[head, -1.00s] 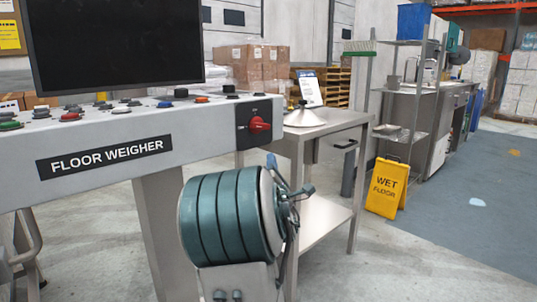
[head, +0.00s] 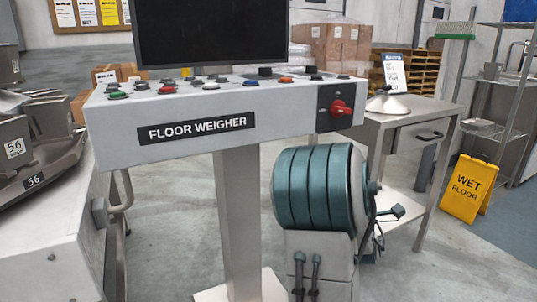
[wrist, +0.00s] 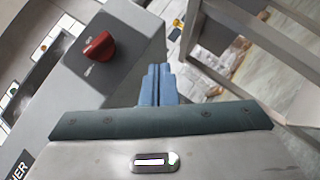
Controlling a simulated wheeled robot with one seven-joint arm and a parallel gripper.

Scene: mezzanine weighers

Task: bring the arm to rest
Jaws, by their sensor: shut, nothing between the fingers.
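My gripper (wrist: 157,72) shows in the wrist view as two blue fingers pressed together, with nothing between them. It is beside the grey control panel (wrist: 95,85) with the red rotary knob (wrist: 99,47), which lies to the left of the fingers. I cannot tell whether the fingers touch the panel. In the head view my teal-banded arm stands in front of the panel's right end and mostly hides the gripper. The same red knob (head: 341,109) sits on the panel's right end.
The floor weigher console (head: 120,138) carries buttons and a dark screen (head: 210,30). A steel table (head: 425,117) stands to its right. A yellow wet floor sign (head: 466,190) stands farther right. A machine marked 56 (head: 60,225) is at left. Floor between the table and sign is clear.

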